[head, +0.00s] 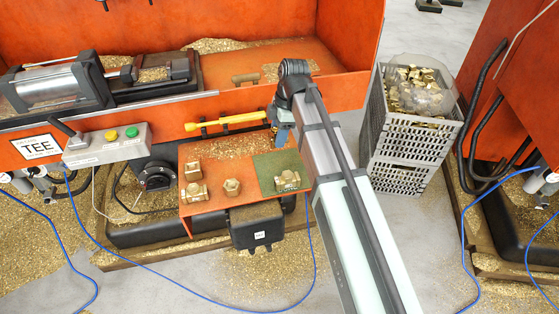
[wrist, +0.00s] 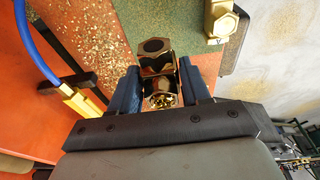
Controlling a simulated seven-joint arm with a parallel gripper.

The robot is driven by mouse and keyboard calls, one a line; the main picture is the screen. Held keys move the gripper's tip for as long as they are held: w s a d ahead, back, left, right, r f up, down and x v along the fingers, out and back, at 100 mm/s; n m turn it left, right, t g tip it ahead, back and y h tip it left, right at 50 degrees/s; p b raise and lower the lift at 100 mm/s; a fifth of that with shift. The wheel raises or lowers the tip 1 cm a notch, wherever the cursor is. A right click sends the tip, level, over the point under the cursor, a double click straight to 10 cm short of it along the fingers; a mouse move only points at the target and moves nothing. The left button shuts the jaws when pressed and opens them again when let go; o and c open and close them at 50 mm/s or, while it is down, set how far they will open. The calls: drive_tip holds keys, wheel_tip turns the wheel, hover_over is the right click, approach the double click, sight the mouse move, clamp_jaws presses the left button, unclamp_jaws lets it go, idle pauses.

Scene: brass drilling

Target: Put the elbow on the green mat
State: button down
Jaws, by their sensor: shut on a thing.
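My gripper (head: 281,137) hangs at the back edge of the small red table, near the green mat (head: 265,173). In the wrist view my gripper (wrist: 158,67) has its two blue fingers shut on a shiny brass fitting (wrist: 155,48), which looks like the elbow. One round dark opening faces the camera and a threaded end lies between the fingers. The fitting overlaps the green mat (wrist: 136,22) in that view; I cannot tell whether it touches it. In the head view the held fitting is hidden. Another brass fitting (head: 288,181) sits on the mat's front right.
Three brass fittings stand left of the mat: one at the back (head: 192,170), one in front (head: 194,192) and one nearer the mat (head: 232,187). A yellow-handled tool (head: 224,122) lies behind the table. A grey crate (head: 410,134) of brass parts stands right.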

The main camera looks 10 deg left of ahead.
drive_tip(key=shift+w+d+x, duration=0.15)
drive_tip(key=shift+d+x, duration=0.15)
drive_tip(key=shift+x, duration=1.15)
drive_tip(key=shift+w+d+x, duration=0.1)
drive_tip(key=shift+d+x, duration=0.15)
drive_tip(key=shift+x, duration=1.2)
drive_tip(key=shift+w+d+x, duration=0.15)
drive_tip(key=shift+d+x, duration=0.15)
drive_tip(key=shift+x, duration=1.15)
drive_tip(key=shift+f, duration=0.3)
drive_tip(key=c, duration=0.5)
unclamp_jaws()
drive_tip(key=v, duration=1.2)
drive_tip(key=shift+r, duration=0.1)
